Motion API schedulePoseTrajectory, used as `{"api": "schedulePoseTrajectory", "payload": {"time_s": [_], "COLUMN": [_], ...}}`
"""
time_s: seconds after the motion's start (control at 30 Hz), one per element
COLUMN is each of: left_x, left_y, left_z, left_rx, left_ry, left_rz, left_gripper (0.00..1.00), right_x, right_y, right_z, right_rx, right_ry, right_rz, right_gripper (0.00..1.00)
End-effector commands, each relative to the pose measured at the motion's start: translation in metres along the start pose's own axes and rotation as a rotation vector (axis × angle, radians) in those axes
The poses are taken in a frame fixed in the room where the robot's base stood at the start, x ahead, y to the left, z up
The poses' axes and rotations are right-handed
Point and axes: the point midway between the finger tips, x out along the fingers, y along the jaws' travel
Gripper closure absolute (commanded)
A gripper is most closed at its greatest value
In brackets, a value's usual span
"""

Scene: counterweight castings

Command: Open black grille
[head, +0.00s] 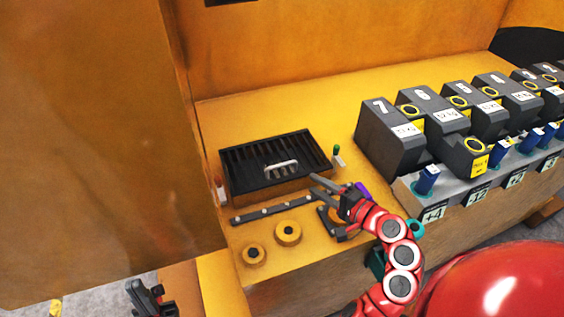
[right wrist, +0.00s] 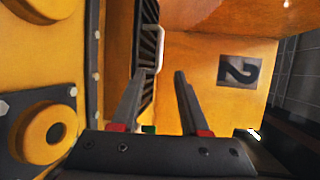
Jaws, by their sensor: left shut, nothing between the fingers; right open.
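The black grille (head: 262,154) lies closed in its frame on the yellow ledge, with a pale handle (head: 281,169) near its front edge. My right gripper (head: 317,185) is open and empty, just right of the grille's front corner and apart from the handle. In the right wrist view the grille (right wrist: 149,45) and the pale handle (right wrist: 160,48) show beyond the open fingers (right wrist: 159,76), nearer the left finger. My left gripper (head: 147,294) is low at the left, shut and empty, far from the grille.
A dark strip with bolts (head: 264,213) and yellow round bosses (head: 288,233) lie in front of the grille. A small green-topped lever (head: 337,153) stands right of it. Grey numbered castings (head: 391,139) line the right. A yellow wall (head: 100,130) fills the left.

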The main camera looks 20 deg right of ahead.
Motion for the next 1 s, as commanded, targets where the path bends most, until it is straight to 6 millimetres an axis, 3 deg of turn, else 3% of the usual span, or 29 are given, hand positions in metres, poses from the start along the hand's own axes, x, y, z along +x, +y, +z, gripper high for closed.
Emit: {"api": "schedulePoseTrajectory", "payload": {"time_s": [0.3, 0.5, 0.7, 1.0], "left_x": [0.034, 0.046, 0.051, 0.051], "left_y": [-0.002, -0.002, -0.003, -0.003], "left_z": [-0.006, -0.008, -0.009, -0.009], "left_rx": [0.0, 0.0, 0.0, 0.0], "left_ry": [0.0, 0.0, 0.0, 0.0], "left_rz": [0.0, 0.0, 0.0, 0.0], "left_gripper": [1.0, 1.0, 1.0, 1.0], "right_x": [0.079, 0.116, 0.136, 0.141], "right_y": [-0.005, -0.004, -0.001, 0.0], "right_z": [0.002, 0.001, 0.0, -0.001], "right_rx": [0.002, -0.001, 0.001, 0.0], "right_ry": [-0.007, -0.002, -0.001, 0.003], "right_rz": [0.002, 0.002, 0.0, -0.001], "right_gripper": [0.55, 0.55, 0.55, 0.55]}}
